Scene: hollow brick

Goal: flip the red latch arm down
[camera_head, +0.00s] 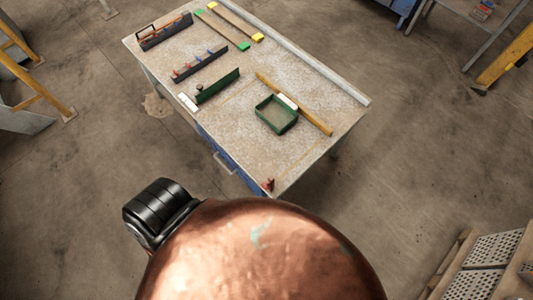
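A small red part on a dark base (268,184) sits at the near corner of the workbench (235,130). It looks like the red latch arm, but it is too small to tell whether the arm stands up or lies down. Neither of my grippers shows in the head view. The bench is some way in front of me, and nothing touches the red part.
On the bench are a green tray (264,122), a yellow bar (318,122), a green rail (218,86), a dark rack with red and blue pieces (184,75) and a black tool tray (150,42). The concrete floor (400,180) right of the bench is clear.

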